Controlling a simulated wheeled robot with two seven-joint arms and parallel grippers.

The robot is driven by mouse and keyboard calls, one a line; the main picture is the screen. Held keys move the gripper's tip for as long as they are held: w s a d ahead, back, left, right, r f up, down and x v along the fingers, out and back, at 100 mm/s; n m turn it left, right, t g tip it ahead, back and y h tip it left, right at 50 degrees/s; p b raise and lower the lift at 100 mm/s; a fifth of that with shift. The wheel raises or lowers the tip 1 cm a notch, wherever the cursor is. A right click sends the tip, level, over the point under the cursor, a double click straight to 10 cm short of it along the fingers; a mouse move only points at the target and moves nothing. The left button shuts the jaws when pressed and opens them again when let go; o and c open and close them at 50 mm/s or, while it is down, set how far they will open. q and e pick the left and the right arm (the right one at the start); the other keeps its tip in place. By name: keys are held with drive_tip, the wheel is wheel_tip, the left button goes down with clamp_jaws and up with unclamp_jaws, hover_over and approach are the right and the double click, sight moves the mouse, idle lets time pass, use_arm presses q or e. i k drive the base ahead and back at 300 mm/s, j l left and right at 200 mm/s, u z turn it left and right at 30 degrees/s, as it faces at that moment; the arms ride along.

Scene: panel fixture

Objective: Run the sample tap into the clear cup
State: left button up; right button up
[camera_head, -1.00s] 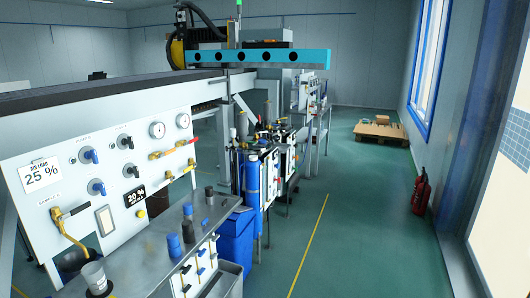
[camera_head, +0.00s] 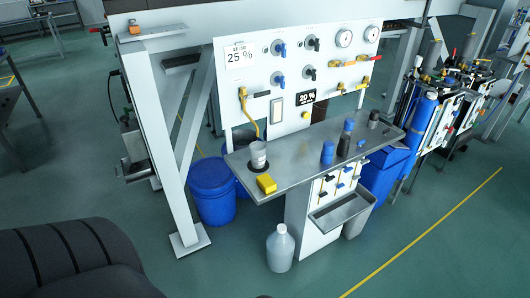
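The sample tap (camera_head: 243,93) is at the lower left of the white panel, with a yellow body. Its dark lever (camera_head: 262,94) points right. A yellow hose (camera_head: 252,120) curves down from it towards the metal shelf. The clear cup (camera_head: 258,154) stands upright near the left end of the shelf. The hose end is close to the cup's rim, but I cannot tell whether it is directly over the opening. No flow can be made out. Neither of my grippers is in view.
A yellow block (camera_head: 266,184) lies in front of the cup on the metal shelf (camera_head: 297,175). A blue barrel (camera_head: 213,192), a jug (camera_head: 280,249) and a blue bin (camera_head: 384,172) are on the floor. Open floor lies in front.

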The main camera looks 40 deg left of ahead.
sight(266, 93)
drive_tip(key=i+j+u, duration=0.1)
drive_tip(key=u, duration=0.3)
drive_tip(key=i+j+u, duration=0.1)
drive_tip(key=u, duration=0.35)
drive_tip(key=i+u, duration=0.4)
drive_tip(key=k+l, duration=0.05)
drive_tip(key=k, duration=0.05)
